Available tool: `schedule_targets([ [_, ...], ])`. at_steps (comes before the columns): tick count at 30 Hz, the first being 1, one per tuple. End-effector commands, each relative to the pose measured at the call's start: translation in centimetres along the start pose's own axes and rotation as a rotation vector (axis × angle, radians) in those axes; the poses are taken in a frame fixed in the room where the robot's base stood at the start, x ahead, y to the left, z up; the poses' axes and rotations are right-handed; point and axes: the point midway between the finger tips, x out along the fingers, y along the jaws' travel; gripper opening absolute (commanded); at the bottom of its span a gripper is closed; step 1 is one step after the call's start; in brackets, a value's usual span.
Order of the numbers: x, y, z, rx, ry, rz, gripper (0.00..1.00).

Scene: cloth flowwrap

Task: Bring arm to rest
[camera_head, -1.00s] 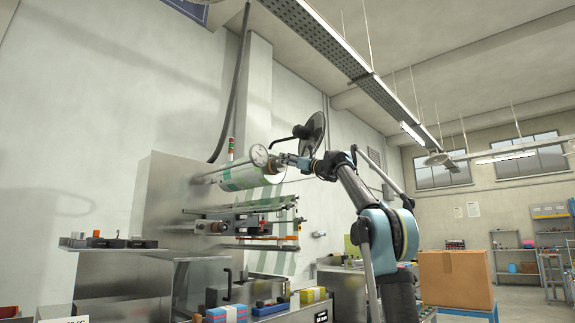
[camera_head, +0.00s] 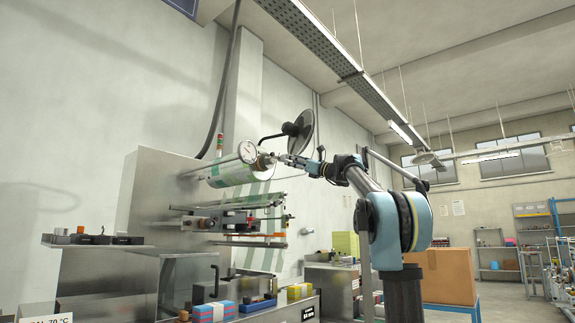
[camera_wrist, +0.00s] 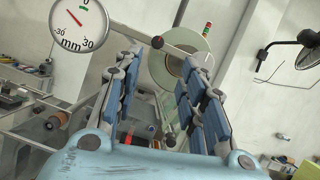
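My gripper (camera_head: 283,158) is raised on my arm, its tip close to the right end of the film roll (camera_head: 232,173) in the head view. In the wrist view my gripper (camera_wrist: 160,88) has its two blue-padded fingers spread apart with nothing between them. I cannot tell the exact gap to the roll.
A round dial (camera_wrist: 82,28) stands at upper left in the wrist view, and shows in the head view (camera_head: 247,152). A black disc-shaped fixture (camera_head: 302,132) stands behind my gripper. A cardboard box (camera_head: 440,275) is right of my arm. Open air lies above my arm.

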Motion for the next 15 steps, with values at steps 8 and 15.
schedule_targets([
  [8,-1.25,0.02,-0.05,-0.001,0.0,0.001,0.38],
  [15,-1.23,0.02,-0.04,0.0,0.0,0.001,0.38],
])
